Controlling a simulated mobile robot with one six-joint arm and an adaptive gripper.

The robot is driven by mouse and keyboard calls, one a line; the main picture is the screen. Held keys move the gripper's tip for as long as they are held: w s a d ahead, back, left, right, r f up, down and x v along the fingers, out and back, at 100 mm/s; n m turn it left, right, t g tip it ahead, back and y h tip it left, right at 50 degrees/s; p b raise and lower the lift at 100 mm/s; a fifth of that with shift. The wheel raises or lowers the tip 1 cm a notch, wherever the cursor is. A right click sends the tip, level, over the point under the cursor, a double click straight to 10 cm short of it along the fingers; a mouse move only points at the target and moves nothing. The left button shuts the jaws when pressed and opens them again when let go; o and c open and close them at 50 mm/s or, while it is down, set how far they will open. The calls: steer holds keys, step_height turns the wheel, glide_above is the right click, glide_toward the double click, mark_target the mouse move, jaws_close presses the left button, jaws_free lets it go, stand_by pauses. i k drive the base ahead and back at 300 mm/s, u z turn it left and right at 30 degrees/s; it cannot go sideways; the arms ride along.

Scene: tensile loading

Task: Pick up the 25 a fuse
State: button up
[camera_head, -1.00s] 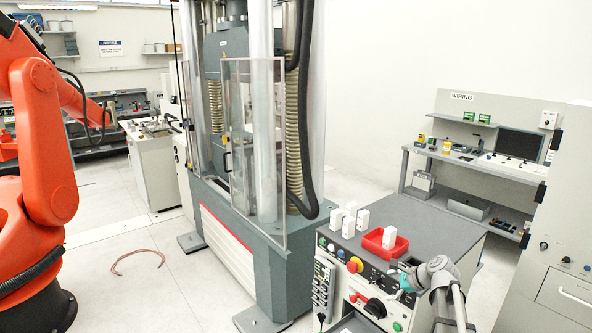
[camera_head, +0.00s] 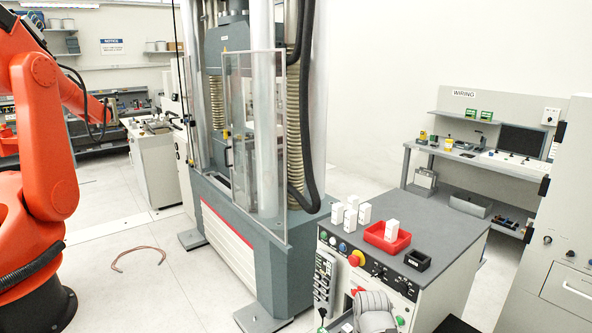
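Several white block-shaped fuses (camera_head: 351,218) stand upright in a cluster on the grey top of the control console, near its left edge. One more white fuse (camera_head: 391,230) stands in a red tray (camera_head: 377,240) to their right. The markings are too small to read, so I cannot tell which one is the 25 A fuse. My gripper is not visible.
A small black open box (camera_head: 417,260) sits right of the red tray. The console top (camera_head: 440,232) is otherwise clear to the right and back. The front panel carries a red knob (camera_head: 356,257) and switches. The testing machine's clear guard (camera_head: 270,150) stands left of the console.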

mark_target(353, 201)
steer(key=u, duration=1.25)
steer(key=i, duration=2.7)
steer(key=z, duration=0.05)
